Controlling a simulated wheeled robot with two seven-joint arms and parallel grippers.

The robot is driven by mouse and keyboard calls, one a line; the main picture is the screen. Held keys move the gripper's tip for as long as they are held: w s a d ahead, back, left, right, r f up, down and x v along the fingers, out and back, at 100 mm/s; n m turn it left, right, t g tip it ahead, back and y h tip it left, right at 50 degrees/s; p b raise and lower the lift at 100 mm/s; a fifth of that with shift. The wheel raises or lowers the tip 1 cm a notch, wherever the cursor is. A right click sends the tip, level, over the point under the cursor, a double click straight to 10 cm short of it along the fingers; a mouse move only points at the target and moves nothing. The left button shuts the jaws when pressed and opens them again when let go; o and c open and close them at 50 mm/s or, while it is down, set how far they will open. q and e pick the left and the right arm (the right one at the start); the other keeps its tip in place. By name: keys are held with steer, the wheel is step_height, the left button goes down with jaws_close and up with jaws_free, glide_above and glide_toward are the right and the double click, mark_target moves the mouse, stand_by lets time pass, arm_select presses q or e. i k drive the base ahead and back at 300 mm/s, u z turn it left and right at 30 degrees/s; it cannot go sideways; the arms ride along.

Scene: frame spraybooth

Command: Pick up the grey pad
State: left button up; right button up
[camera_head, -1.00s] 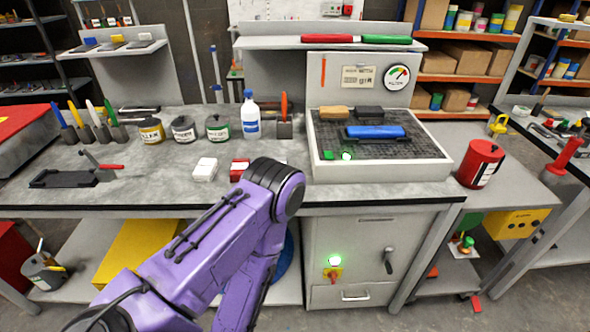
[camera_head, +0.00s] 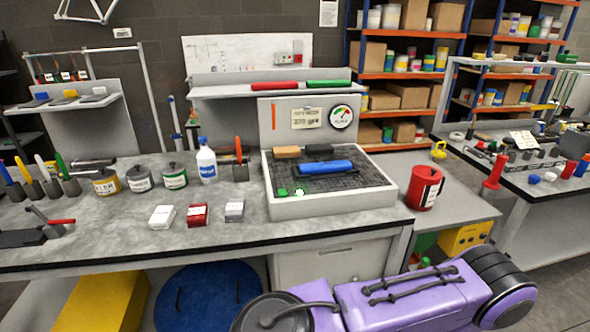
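The grey pad (camera_head: 234,211) lies on the bench top near its front edge, left of the spray tray. It is a small block with a lighter top, the rightmost of a row of three. A red pad (camera_head: 197,215) and a white pad (camera_head: 162,217) lie to its left, with small gaps between them. Nothing touches or covers the grey pad. One of my purple arms crosses the bottom right, in front of and below the bench edge. Neither gripper shows in the view.
The raised tray (camera_head: 335,204) holds a blue-handled tool (camera_head: 326,167) and blocks. A red can (camera_head: 424,188) stands right of it. Behind the pads stand a white-and-blue bottle (camera_head: 207,163) and several jars. The bench in front of the bottle is clear.

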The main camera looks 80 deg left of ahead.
mark_target(235, 210)
steer(key=z, duration=0.05)
steer(key=k, duration=1.4)
steer(key=u, duration=1.1)
